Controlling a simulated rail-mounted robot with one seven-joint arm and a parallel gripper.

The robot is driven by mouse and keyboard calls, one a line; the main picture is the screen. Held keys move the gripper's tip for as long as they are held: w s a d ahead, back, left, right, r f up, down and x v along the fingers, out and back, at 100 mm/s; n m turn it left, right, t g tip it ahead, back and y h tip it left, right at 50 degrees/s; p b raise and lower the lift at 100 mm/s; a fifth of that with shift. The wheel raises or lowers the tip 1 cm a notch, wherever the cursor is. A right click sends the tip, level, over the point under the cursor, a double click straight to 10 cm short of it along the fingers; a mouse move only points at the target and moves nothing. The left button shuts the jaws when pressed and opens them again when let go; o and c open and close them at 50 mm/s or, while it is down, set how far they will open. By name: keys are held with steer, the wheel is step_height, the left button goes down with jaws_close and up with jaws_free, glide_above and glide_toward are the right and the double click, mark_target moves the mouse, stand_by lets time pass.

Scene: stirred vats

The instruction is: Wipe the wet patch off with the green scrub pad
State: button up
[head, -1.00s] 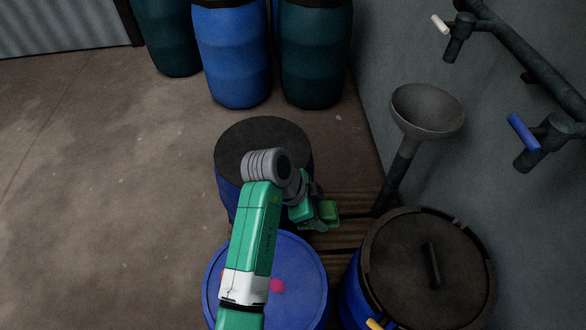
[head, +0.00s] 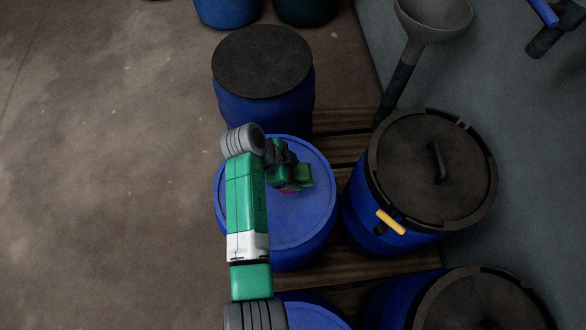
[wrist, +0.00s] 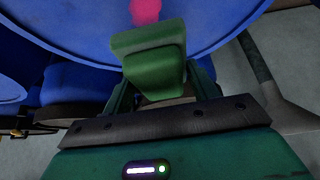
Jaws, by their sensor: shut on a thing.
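The green scrub pad (head: 305,175) is held in my gripper (head: 290,178), above the blue drum lid (head: 300,218). In the wrist view my gripper (wrist: 160,90) is shut on the pad (wrist: 152,62), with a finger on each side. A pink-red patch (head: 288,191) shows on the lid, partly hidden by the gripper and pad. In the wrist view the patch (wrist: 146,10) shows at the top edge, just beyond the pad. I cannot tell whether the pad touches the lid.
A black-lidded blue drum (head: 262,62) stands behind. Another black-lidded drum (head: 430,165), with a handle on top and a yellow lever (head: 390,222), stands close at the right. A grey funnel (head: 430,20) rises behind it. Wooden pallet slats (head: 345,270) show between the drums.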

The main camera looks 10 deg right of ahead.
step_height(320, 180, down, 6)
steer(key=b, duration=0.4)
steer(key=shift+a+f+b, duration=0.2)
steer(key=shift+f+b, duration=0.1)
steer(key=shift+f, duration=0.05)
steer(key=shift+a, duration=1.9)
steer(key=shift+c, duration=0.3)
steer(key=shift+d+r, duration=0.1)
steer(key=shift+d, duration=0.2)
steer(key=d, duration=0.3)
steer(key=shift+d, duration=0.15)
steer(key=shift+d+r+p, duration=0.15)
steer(key=shift+r+p, duration=0.2)
steer(key=shift+p, duration=0.2)
step_height(320, 180, up, 8)
steer(key=p, duration=0.5)
steer(key=shift+f, duration=0.2)
